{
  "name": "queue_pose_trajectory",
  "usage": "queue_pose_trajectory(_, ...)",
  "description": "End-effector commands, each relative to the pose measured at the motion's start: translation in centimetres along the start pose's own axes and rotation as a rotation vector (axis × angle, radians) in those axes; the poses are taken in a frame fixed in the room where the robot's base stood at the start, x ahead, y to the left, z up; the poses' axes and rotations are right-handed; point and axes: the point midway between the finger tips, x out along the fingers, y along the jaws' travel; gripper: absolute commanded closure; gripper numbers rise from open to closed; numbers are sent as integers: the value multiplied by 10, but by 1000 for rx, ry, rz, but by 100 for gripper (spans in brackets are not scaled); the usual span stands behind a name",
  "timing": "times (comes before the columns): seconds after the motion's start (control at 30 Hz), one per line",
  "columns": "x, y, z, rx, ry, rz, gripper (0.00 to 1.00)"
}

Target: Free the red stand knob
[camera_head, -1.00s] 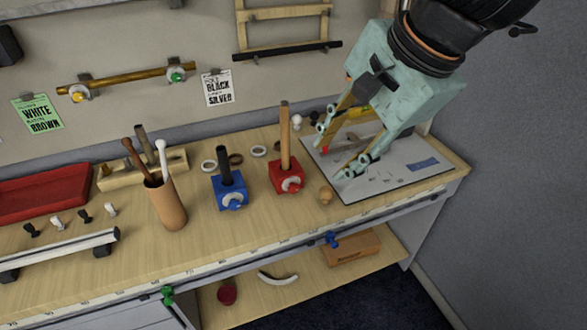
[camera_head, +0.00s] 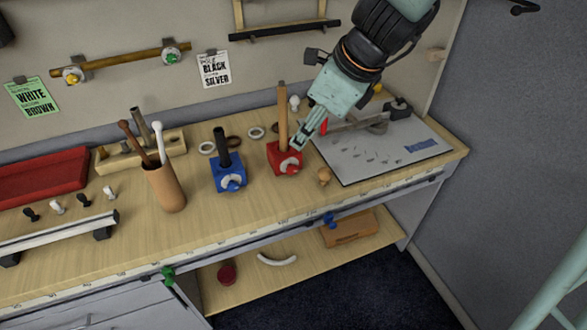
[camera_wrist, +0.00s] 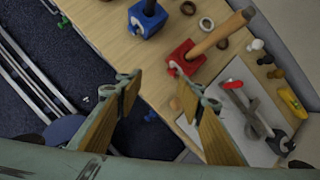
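The red stand (camera_head: 281,153) is a small red block on the table with a light wooden rod (camera_head: 283,112) standing in it. Its front face has a pale round collar with a small red knob (camera_head: 291,169). In the wrist view the red stand (camera_wrist: 184,53) lies just past the right fingertip, with the pale collar facing me. My gripper (camera_head: 301,143) is at the right of the red stand, pointing down toward its front. The wrist view shows my gripper (camera_wrist: 154,80) open and empty. I cannot tell whether a fingertip touches the collar.
A blue stand (camera_head: 228,174) with a black rod stands left of the red one. A wooden knob (camera_head: 324,176) sits right of it, before a grey mat (camera_head: 378,155) with tools. Several rings lie behind. A brown cup (camera_head: 167,188) with sticks stands further left.

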Motion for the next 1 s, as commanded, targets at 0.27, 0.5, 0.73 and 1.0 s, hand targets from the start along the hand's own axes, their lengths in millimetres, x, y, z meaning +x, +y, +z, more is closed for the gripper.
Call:
queue_pose_trajectory(0.27,48,-18,-6,288,25,-12,65)
queue_pose_trajectory(0.5,88,-32,-16,531,52,-34,65)
queue_pose_trajectory(0.73,113,-39,-25,685,72,-52,65)
queue_pose_trajectory(1.0,119,-40,-28,727,77,-58,65)
